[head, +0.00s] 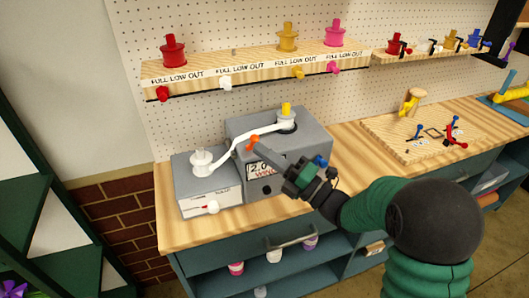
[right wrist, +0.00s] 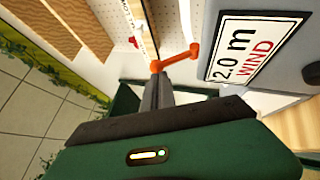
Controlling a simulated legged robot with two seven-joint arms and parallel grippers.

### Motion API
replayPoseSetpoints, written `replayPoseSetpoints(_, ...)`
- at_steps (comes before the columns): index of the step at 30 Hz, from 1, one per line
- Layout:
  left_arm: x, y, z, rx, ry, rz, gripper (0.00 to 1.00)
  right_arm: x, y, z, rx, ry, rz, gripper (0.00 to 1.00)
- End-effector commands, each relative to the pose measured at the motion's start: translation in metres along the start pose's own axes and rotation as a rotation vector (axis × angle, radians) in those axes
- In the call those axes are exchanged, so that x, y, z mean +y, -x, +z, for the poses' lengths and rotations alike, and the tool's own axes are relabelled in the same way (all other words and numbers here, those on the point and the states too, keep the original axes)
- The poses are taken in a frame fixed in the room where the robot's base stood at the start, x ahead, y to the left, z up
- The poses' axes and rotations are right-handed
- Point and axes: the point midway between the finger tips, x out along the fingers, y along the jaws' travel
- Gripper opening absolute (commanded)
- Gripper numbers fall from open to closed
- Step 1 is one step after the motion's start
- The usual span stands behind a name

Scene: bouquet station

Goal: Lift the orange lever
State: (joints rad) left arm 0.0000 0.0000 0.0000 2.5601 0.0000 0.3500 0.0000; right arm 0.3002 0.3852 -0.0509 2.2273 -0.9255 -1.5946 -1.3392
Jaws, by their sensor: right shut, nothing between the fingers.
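The orange lever (head: 253,141) is on the front of the grey machine box, close to the upper left of the sign reading 2.0 m WIND (head: 262,170). In the right wrist view the lever (right wrist: 176,60) is a short bent orange bar with a knob at each end. My right gripper (head: 262,149) is shut and empty. Its fingertips (right wrist: 156,80) are right by the lever's outer end and overlap it in the picture; I cannot tell if they touch. The sign also shows in the right wrist view (right wrist: 250,50). My left gripper is not in view.
A white crank arm (head: 228,153) joins a white spool (head: 202,160) to a yellow-topped post (head: 287,109) on the box. A wooden shelf (head: 215,78) with colored spools hangs above. A wooden board (head: 390,135) with small tools lies right on the bench.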

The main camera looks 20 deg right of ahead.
Motion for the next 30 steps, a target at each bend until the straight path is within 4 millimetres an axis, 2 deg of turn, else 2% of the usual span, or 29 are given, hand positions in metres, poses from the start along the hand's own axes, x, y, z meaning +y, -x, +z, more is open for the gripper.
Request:
replayPoseSetpoints(11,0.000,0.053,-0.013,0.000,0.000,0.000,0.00,0.023,-0.018,0.011,0.001,-0.128,-0.194,0.00)
replayPoseSetpoints(21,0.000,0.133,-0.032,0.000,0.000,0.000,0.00,0.036,-0.041,0.027,0.001,-0.309,-0.463,0.00)
replayPoseSetpoints(27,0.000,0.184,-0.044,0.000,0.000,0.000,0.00,0.036,-0.053,0.035,0.001,-0.411,-0.616,0.00)
replayPoseSetpoints(30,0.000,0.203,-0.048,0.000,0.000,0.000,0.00,0.033,-0.058,0.039,0.000,-0.456,-0.681,0.00)
